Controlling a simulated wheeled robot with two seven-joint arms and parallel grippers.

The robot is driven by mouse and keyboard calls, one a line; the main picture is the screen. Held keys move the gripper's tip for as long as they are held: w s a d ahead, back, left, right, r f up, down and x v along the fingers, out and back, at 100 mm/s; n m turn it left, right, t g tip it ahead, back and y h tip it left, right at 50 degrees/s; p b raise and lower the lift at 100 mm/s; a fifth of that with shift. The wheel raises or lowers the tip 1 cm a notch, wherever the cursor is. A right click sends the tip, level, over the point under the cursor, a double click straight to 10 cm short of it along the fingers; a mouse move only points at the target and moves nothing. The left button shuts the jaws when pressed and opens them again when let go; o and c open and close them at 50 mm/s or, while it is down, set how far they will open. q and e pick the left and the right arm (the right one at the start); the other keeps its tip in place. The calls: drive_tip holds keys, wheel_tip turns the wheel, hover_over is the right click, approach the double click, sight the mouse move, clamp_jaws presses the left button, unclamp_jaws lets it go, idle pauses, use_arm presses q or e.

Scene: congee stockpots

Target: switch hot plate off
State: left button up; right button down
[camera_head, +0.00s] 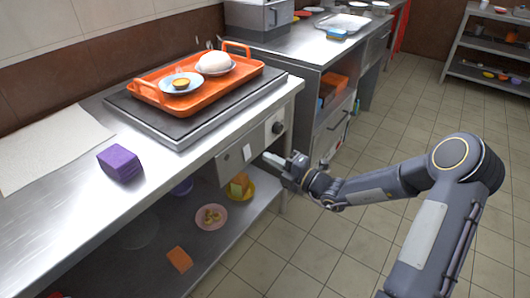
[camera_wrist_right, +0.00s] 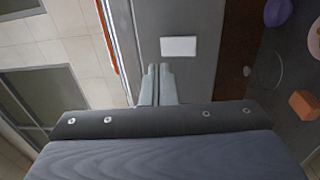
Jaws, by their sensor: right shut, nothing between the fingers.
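The hot plate (camera_head: 170,122) is a dark flat slab set on the steel counter, with an orange tray on top. On the counter's front panel are a black round knob (camera_head: 278,127) and a white rectangular switch or plate (camera_head: 247,152). The white rectangle also shows on the steel panel in the right wrist view (camera_wrist_right: 178,46). My right gripper (camera_head: 270,157) is shut and empty, its fingertips pointing at the panel, just right of the white rectangle and below the knob. In the wrist view its fingertips (camera_wrist_right: 158,69) appear close to the white rectangle; contact cannot be told. My left gripper is not seen.
The orange tray (camera_head: 205,97) holds a blue plate and a pale round food item. A purple block (camera_head: 120,162) lies on the counter. The shelf below holds a pink plate (camera_head: 211,217) and an orange block (camera_head: 179,259). Tiled floor at right is open.

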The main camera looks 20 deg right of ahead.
drive_tip(key=p+v, duration=0.1)
drive_tip(key=v, duration=0.6)
drive_tip(key=shift+s+d+r+p, duration=0.3)
drive_tip(key=shift+r+p, duration=0.05)
drive_tip(key=shift+r, duration=0.25)
drive_tip(key=s+a+r+n+g, duration=0.3)
drive_tip(key=s+a+n+g, duration=0.3)
drive_tip(key=n, duration=0.6)
drive_tip(key=s+a+r+n+g, duration=0.4)
drive_tip(key=s+n, duration=0.5)
drive_tip(key=n, duration=0.2)
drive_tip(key=s+d+f+n+t+h, duration=0.1)
drive_tip(key=s+d+n+h, duration=0.4)
drive_tip(key=n, duration=0.6)
drive_tip(key=s+d+n+h, duration=0.2)
drive_tip(key=s+n+h, duration=0.1)
drive_tip(key=s+n, duration=0.65)
wheel_tip(320, 180, up, 20)
drive_tip(key=w+n+p, duration=0.1)
drive_tip(key=w+p, duration=0.1)
drive_tip(key=p, duration=1.8)
drive_tip(key=shift+p, duration=0.3)
drive_tip(key=shift+a, duration=0.1)
